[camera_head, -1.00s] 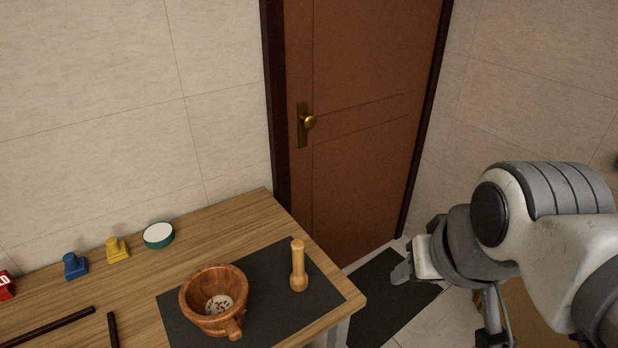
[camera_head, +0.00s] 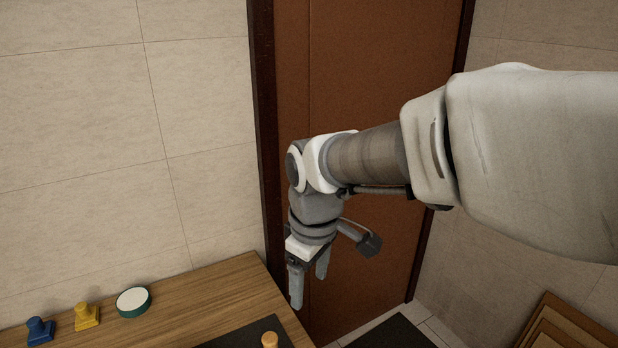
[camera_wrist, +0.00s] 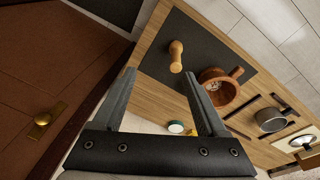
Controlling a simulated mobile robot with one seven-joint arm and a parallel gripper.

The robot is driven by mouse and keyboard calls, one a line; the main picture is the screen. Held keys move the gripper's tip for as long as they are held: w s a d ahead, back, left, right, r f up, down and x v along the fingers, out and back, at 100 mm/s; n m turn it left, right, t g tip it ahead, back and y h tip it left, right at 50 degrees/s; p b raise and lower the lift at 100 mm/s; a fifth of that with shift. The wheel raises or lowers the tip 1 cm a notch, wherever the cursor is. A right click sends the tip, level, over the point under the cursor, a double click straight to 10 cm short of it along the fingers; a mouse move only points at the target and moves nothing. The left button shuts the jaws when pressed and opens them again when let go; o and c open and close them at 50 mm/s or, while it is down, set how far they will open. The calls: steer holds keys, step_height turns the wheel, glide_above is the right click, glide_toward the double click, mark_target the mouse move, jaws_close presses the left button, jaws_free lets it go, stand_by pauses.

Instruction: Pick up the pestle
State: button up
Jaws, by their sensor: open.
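The pestle (camera_wrist: 176,56) is a light wooden club shape on a dark mat (camera_wrist: 198,40) on the wooden table. In the head view only its rounded top (camera_head: 269,340) shows at the bottom edge. My gripper (camera_head: 309,290) is open and empty, pointing down above the table's back right corner. In the wrist view its two fingers (camera_wrist: 158,88) are spread apart, and the pestle appears between and beyond the fingertips, not touched. The wooden mortar (camera_wrist: 219,90) with a handle stands beside the pestle on the mat.
A teal round tin with a white top (camera_head: 133,301), a yellow stamp-like piece (camera_head: 87,315) and a blue one (camera_head: 40,330) line the table's back. A grey pot (camera_wrist: 270,120) and dark sticks lie farther along. A brown door (camera_head: 350,250) stands behind my arm.

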mark_target(267, 337)
steer(key=w+a+f+n+g, duration=0.1)
steer(key=w+a+f+n, duration=0.1)
steer(key=a+f+n, duration=0.5)
steer(key=f, duration=0.3)
steer(key=a+f+m, duration=0.1)
steer(key=f, duration=0.3)
steer(key=f+m, duration=0.1)
steer(key=f, duration=0.2)
steer(key=shift+s+a+f, duration=0.15)
steer(key=shift+a+f, duration=0.05)
steer(key=shift+a, duration=0.1)
steer(key=shift+d+f, duration=0.15)
steer(key=shift+f, duration=1.25)
steer(key=shift+d+f, duration=0.15)
steer(key=shift+f, duration=1.2)
jaws_close()
